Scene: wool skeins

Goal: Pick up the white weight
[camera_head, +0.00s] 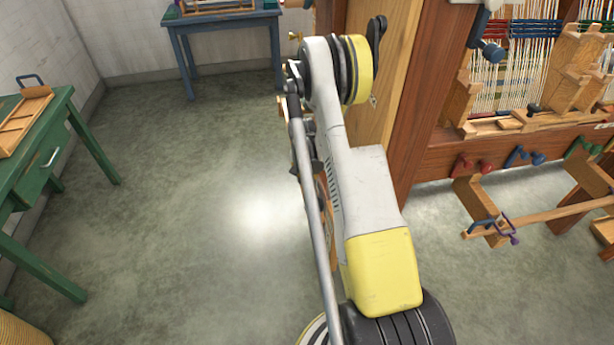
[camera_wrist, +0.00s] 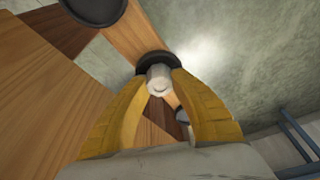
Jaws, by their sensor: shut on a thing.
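A small white weight (camera_wrist: 158,80) shows in the middle of the wrist view, with a pale, faceted front face. My gripper (camera_wrist: 160,84) has its two yellow fingers closed around it, one on each side, so it is shut on the white weight. A round black piece (camera_wrist: 154,58) shows just behind the weight; I cannot tell whether the two touch. In the head view my own arm stands in front of the wooden frame, and I make out neither the weight nor the fingers there.
A large wooden loom (camera_head: 430,160) with threads and clamps stands right of my arm. A green table (camera_head: 45,145) is at the left and a blue table (camera_head: 225,22) at the back. The floor (camera_head: 180,190) between them is clear. Another black disc (camera_wrist: 95,8) shows in the wrist view.

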